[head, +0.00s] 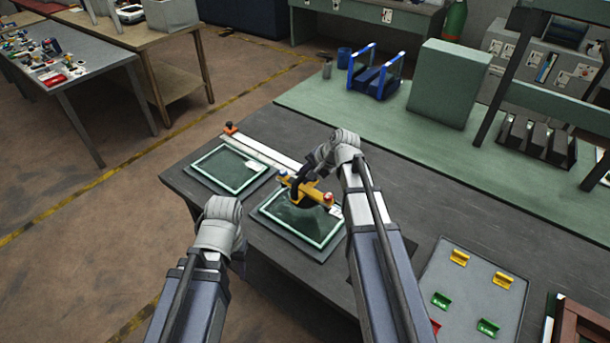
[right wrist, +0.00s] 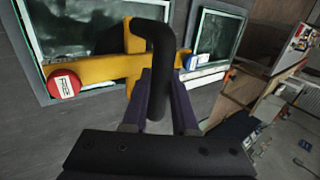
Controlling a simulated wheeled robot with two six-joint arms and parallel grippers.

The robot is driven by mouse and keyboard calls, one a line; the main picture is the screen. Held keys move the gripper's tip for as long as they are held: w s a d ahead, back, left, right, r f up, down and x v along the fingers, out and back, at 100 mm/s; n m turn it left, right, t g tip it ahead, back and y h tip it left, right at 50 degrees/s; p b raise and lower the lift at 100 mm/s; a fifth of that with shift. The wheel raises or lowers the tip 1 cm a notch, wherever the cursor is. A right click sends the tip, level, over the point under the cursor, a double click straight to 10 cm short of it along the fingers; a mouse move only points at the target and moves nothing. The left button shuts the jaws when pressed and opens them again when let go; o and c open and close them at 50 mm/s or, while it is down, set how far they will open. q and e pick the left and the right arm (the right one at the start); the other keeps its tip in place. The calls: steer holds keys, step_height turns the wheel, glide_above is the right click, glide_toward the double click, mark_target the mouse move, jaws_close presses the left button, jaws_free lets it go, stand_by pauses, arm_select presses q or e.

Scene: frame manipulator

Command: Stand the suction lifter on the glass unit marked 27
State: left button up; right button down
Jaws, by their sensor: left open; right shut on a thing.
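The yellow suction lifter (head: 292,186) has a black handle (right wrist: 158,50) and a red end cap (right wrist: 63,85). My right gripper (head: 310,181) is shut on the handle. The lifter is over the far part of the right glass unit (head: 300,222); I cannot tell whether it touches the glass. A second glass unit (head: 228,170) lies to its left. Each is dark glass with a pale green frame and has a small white label; I cannot read the numbers. My left gripper (head: 239,262) is open and empty, beyond the table's front left edge, its fingers mostly hidden.
A pale rail (head: 262,150) with an orange-red end piece runs behind the units. A grey tray (head: 472,290) with green and yellow clips lies at the right. A green mat (head: 330,105) at the back holds a blue rack (head: 375,75) and a green block (head: 447,85).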

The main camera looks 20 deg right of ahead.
mark_target(307, 188)
arm_select(q)
step_height(307, 188, down, 7)
steer(key=b, duration=0.6)
steer(key=shift+r, duration=0.15)
arm_select(e)
steer(key=shift+f, duration=3.35)
steer(key=c, duration=0.6)
jaws_free()
steer(key=shift+r, duration=0.1)
steer(key=p+v, duration=0.6)
steer(key=v, duration=0.1)
steer(key=shift+r, duration=0.2)
steer(key=shift+s+d+r+p, duration=0.15)
steer(key=shift+s+p, duration=0.05)
steer(key=shift+p, duration=0.15)
arm_select(q)
step_height(307, 188, up, 6)
steer(key=shift+r, duration=0.25)
